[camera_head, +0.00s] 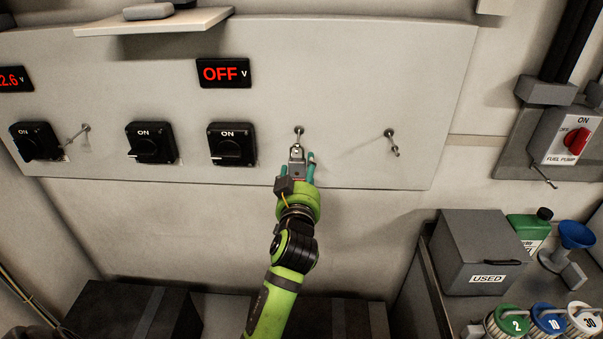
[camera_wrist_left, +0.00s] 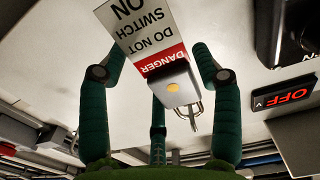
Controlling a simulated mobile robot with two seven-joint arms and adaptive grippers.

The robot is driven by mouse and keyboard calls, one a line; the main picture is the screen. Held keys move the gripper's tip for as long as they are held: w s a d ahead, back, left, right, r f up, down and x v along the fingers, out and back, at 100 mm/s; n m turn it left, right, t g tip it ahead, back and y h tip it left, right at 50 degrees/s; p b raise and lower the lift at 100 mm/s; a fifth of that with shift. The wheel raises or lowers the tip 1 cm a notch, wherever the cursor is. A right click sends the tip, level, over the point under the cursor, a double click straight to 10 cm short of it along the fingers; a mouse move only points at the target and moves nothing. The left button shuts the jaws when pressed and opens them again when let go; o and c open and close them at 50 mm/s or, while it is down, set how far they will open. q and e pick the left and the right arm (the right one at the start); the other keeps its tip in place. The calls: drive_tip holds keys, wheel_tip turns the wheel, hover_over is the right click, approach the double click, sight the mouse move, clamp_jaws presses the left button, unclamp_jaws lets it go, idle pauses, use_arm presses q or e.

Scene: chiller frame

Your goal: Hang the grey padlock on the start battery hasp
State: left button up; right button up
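The grey padlock (camera_head: 297,170) is upright at the peg-like hasp (camera_head: 299,132) right of the third black switch. Its shackle is at the peg's lower end; I cannot tell whether it is hooked on. In the wrist view the padlock (camera_wrist_left: 172,86) carries a "DANGER DO NOT SWITCH ON" tag (camera_wrist_left: 142,30). My left gripper (camera_head: 297,178) is around it from below. In the wrist view its green fingers (camera_wrist_left: 160,65) stand spread, with visible gaps beside the padlock. No label naming the start battery hasp is readable. My right gripper is not in view.
Black ON switches (camera_head: 231,145) and a red OFF display (camera_head: 223,73) are left of the hasp. Another bare peg (camera_head: 390,135) is to the right. A grey USED box (camera_head: 478,250) and a fuel pump switch (camera_head: 566,137) are at the far right.

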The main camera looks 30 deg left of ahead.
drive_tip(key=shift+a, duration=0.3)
